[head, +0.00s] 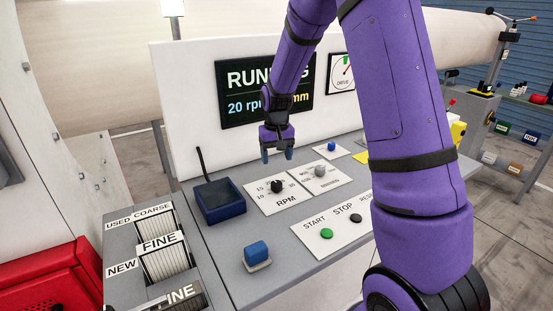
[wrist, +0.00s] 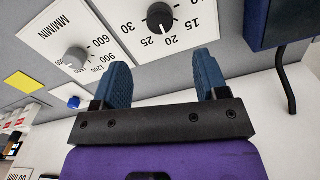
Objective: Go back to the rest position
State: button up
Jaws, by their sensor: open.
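My gripper (head: 278,155) hangs from my purple arm above the grey control panel (head: 228,243), near its back. It is open and empty, with its two blue fingers apart. In the wrist view my gripper (wrist: 162,80) points toward the black RPM knob (wrist: 159,16), which lies beyond the fingertips and apart from them. The RPM knob (head: 277,186) stands below and in front of the gripper in the head view. The knob's mark is near 20. The display (head: 235,105) behind reads RUNNING and 20 rpm, partly hidden by my arm.
The grey MM/MIN knob (head: 320,170) is right of the RPM knob. A dark blue tray (head: 220,202) and a blue block (head: 256,251) are at the left. Green (head: 326,234) and black (head: 356,218) buttons are in front. The white upright board (head: 185,115) stands close behind my gripper.

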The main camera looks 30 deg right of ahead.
dwell(0.3)
jog(key=s+a+r+n+t, duration=0.1)
jog(key=s+a+r+t, duration=0.3)
jog(key=s+r, duration=1.2)
jog(key=s+a+r, duration=0.2)
jog(key=s+r, duration=0.1)
jog(key=s, duration=0.4)
jog(key=s+a+r+n+t, duration=0.1)
jog(key=s+a+r, duration=0.1)
jog(key=s, duration=0.6)
jog(key=shift+s+r+n, duration=0.3)
jog(key=shift+r, duration=0.35)
jog(key=shift+a, duration=0.1)
